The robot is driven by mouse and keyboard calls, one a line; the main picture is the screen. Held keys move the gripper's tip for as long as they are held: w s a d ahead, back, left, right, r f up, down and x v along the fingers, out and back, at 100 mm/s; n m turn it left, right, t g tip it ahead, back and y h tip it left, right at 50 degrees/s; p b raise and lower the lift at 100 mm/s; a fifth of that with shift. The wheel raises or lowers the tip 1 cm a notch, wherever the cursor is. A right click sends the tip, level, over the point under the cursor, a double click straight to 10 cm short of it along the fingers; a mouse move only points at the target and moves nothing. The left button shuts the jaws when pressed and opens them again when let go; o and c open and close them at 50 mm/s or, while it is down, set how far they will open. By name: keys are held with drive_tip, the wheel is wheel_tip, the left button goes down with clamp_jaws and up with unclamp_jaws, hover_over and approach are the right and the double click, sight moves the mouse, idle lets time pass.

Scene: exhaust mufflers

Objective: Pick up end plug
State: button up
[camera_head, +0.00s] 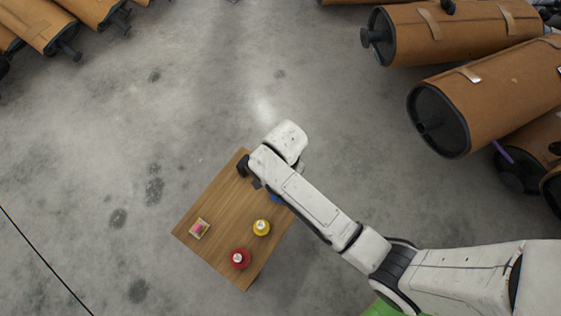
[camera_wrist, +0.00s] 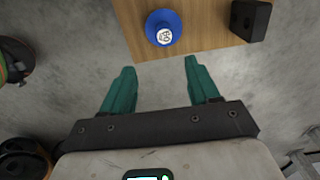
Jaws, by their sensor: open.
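A blue round plug-like piece (camera_wrist: 163,28) with a white-marked knob sits near the edge of the wooden table (camera_wrist: 208,22). In the head view only a bit of the blue piece (camera_head: 276,199) shows beside my arm. A yellow piece (camera_head: 262,228) and a red piece (camera_head: 240,258) of like shape stand on the table. I cannot tell which piece is the end plug. My gripper (camera_wrist: 157,68) is open and empty, its two green fingers spread, pointing toward the blue piece, apart from it in the picture. In the head view my arm hides the gripper.
A black block (camera_wrist: 250,20) stands at the table's corner, right of the blue piece. Large brown mufflers (camera_head: 490,95) lie at upper right and upper left. The grey floor around the table is mostly clear.

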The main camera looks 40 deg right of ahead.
drive_tip(key=f, duration=0.2)
drive_tip(key=w+a+m+b, duration=0.1)
drive_tip(key=shift+f, duration=0.4)
wheel_tip(320, 180, down, 10)
drive_tip(key=b, duration=0.5)
drive_tip(key=shift+s+d+b, duration=0.1)
drive_tip(key=shift+b, duration=0.3)
drive_tip(key=shift+r, duration=0.1)
drive_tip(key=shift+c, duration=0.3)
clamp_jaws()
